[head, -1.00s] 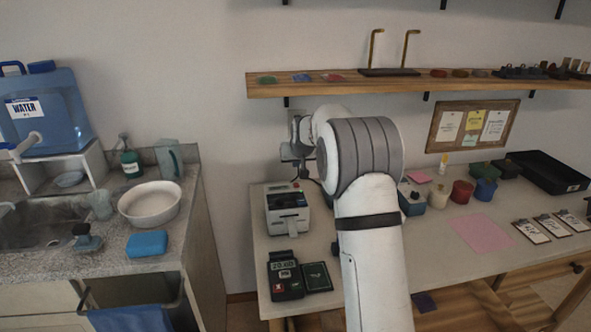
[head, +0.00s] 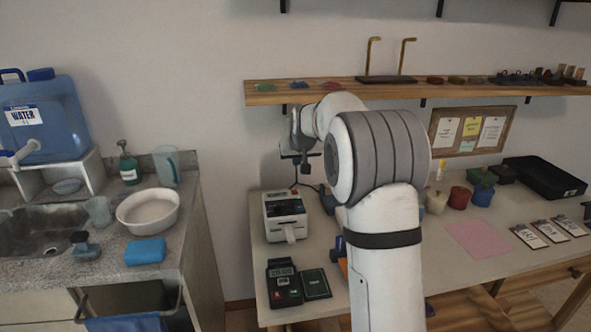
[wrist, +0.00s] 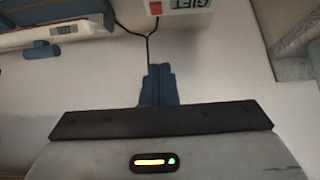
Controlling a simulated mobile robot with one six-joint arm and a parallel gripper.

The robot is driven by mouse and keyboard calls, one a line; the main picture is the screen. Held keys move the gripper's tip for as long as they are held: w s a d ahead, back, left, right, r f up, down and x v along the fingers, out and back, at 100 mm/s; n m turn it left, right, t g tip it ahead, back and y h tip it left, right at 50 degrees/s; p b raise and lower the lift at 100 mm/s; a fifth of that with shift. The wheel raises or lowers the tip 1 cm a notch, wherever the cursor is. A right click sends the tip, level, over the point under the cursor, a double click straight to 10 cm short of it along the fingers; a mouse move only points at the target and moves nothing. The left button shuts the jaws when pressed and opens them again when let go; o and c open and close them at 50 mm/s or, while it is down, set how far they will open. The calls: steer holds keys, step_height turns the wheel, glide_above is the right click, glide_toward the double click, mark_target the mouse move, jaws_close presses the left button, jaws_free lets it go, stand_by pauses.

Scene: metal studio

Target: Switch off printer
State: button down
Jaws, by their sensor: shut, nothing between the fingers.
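The printer (head: 285,218) is a small white and grey box at the left end of the worktable, with a white slip sticking out of its front. My gripper (head: 304,168) is above and behind it, near the wall, pointing down. In the wrist view my gripper (wrist: 158,82) is shut and empty, its dark blue fingers together.
Black cables (wrist: 149,40) run between the fingers and the white body. A pale device with a small display (wrist: 60,31) is at left. A card terminal (head: 284,283) and dark card (head: 315,284) lie before the printer. The shelf (head: 430,90) is above.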

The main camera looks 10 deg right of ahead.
steer(key=shift+s+a+g, duration=0.1)
steer(key=shift+s+g, duration=0.2)
steer(key=shift+s, duration=0.05)
steer(key=p, duration=0.2)
glide_above(293, 191)
steer(key=s, duration=0.1)
steer(key=f, duration=0.8)
steer(key=shift+s, duration=0.2)
steer(key=shift+s+f, duration=0.15)
steer(key=shift+f, duration=0.85)
steer(key=shift+s+f, duration=0.15)
steer(key=shift+f, duration=0.85)
